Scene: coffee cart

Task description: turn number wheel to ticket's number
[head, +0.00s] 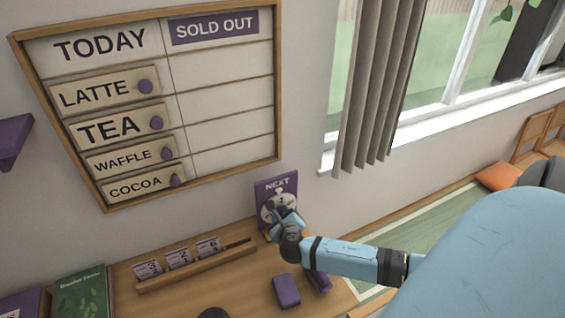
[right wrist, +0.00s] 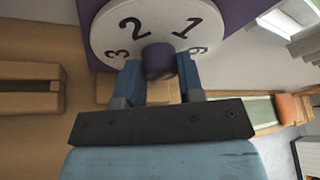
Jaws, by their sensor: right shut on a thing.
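The white number wheel (head: 267,211) sits on a purple board marked NEXT (head: 277,186) against the wall. My right gripper (head: 281,219) is in front of it and hides part of the dial. In the right wrist view the wheel (right wrist: 112,40) shows 3, 2, 1 and a partly hidden digit at right. Its purple knob (right wrist: 158,60) is between the fingers of my right gripper (right wrist: 160,78), which is shut on it. Tickets marked 3 (head: 147,269), 2 (head: 179,257) and 6 (head: 209,246) stand in a wooden rack. My left gripper is out of view.
The wooden rack (head: 197,267) is left of the wheel on the counter. A purple block (head: 286,291) lies near my right forearm. A green book (head: 82,294) stands at left. The menu board (head: 165,100) hangs above. A dark round thing (head: 213,313) is cut off below.

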